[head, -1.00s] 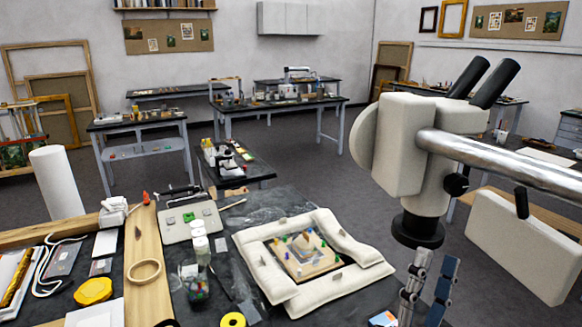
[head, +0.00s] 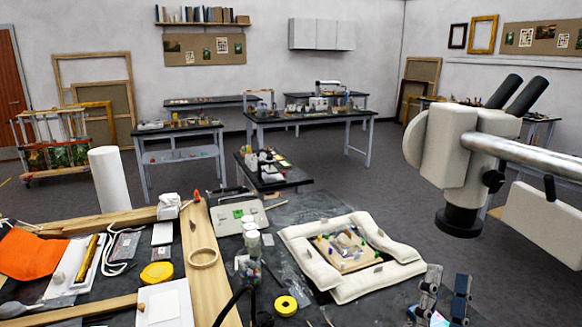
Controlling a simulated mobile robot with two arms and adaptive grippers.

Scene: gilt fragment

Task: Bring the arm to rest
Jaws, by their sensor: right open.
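My right gripper (head: 444,285) stands at the lower right of the head view, its two fingers pointing up and apart, one grey and one blue. It is open, with nothing seen between the fingers. It is to the right of the white padded cushion frame (head: 303,258) on the dark worktable, with a gap between them. A gilt-edged fragment (head: 345,262) with small coloured pieces lies inside the cushions. The rest of the right arm is below the picture edge. My left gripper is not in view.
A white microscope (head: 445,150) on a metal boom hangs above and to the right of the gripper. Dark tabletop behind the cushions is fairly clear.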

